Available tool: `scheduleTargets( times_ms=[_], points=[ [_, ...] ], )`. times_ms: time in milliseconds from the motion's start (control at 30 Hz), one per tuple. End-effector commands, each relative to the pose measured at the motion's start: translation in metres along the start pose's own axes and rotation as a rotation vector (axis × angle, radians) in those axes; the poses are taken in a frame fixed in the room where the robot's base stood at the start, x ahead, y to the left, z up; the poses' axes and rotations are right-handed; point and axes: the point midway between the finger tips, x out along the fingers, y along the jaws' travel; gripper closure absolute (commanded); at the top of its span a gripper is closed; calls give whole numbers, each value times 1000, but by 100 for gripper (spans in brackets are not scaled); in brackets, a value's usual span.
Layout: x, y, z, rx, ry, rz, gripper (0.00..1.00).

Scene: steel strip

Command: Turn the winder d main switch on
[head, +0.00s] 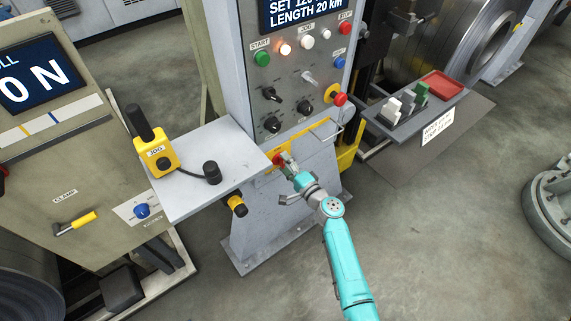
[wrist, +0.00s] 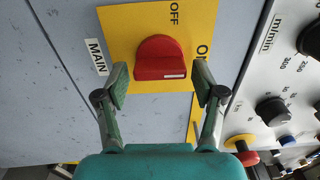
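The main switch is a red rotary knob (wrist: 161,58) on a yellow plate (wrist: 122,22) marked MAIN, OFF and ON. In the wrist view OFF is above the knob and ON is to its right, partly hidden by a finger. A white mark lies on the knob's lower right edge; I cannot tell for sure which position it marks. My gripper (wrist: 160,86) is open, with one finger on each side of the knob's lower part and gaps visible on both sides. In the head view my gripper (head: 287,160) is at the knob, largely covering it.
The grey control panel (head: 290,75) with buttons and knobs stands above the switch. A shelf (head: 225,150) with a yellow JOG pendant (head: 156,152) is close on the left. A yellow-black knob (head: 237,205) sticks out below it. A tray (head: 420,112) is at right.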

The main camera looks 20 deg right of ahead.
Motion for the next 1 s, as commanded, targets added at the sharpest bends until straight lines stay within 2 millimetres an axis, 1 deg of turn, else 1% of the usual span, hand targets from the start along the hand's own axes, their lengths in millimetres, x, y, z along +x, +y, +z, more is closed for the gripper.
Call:
scheduleTargets(
  times_ms=[300,367,467,567,800,1000],
  points=[
    [-1,0,1,-1,-1,0,23],
    [-3,1,1,-1,-1,1,23],
    [-12,2,0,0,0,1,23],
    [-28,2,0,0,0,2,23],
    [-76,2,0,0,2,2,23],
    [-106,1,0,0,1,2,23]
  ],
)
